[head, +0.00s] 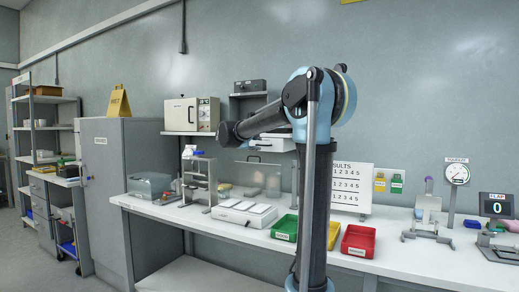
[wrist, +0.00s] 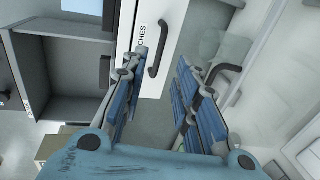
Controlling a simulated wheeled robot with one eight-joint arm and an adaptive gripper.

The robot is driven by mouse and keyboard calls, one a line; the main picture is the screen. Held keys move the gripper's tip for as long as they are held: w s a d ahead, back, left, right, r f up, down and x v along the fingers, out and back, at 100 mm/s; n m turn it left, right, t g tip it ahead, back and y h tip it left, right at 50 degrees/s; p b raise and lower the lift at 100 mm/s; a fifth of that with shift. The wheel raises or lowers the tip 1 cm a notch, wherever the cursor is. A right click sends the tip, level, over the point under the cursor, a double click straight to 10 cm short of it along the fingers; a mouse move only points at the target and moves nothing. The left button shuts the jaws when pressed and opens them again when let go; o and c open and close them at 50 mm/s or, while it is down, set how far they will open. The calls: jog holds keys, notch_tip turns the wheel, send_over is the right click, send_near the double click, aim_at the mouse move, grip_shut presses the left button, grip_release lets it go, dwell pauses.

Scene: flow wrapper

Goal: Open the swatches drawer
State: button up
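The swatches drawer (wrist: 176,18) has a white front in the wrist view, with a label ending in "CHES" and a dark bar handle (wrist: 157,70). My gripper (wrist: 162,60) is open, with one blue-padded finger on each side of the picture. The handle appears between the fingertips, and I see no finger closed on it. The remaining distance to it is hard to judge. In the head view the white drawer unit (head: 276,143) is partly behind my arm, below a grey open shelf. My gripper cannot be made out there. Whether the drawer is fully shut is unclear.
A clear cover with a dark handle (wrist: 222,74) stands close to my right finger. A grey open compartment (wrist: 72,70) lies left of the drawer. Below on the bench (head: 395,255) are a white tray unit (head: 243,212), a green bin (head: 285,228) and a red bin (head: 358,241).

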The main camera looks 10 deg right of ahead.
aim_at(272, 144)
jog(key=x, duration=0.6)
jog(key=shift+w+d, duration=0.1)
jog(key=shift+c, duration=0.5)
grip_shut()
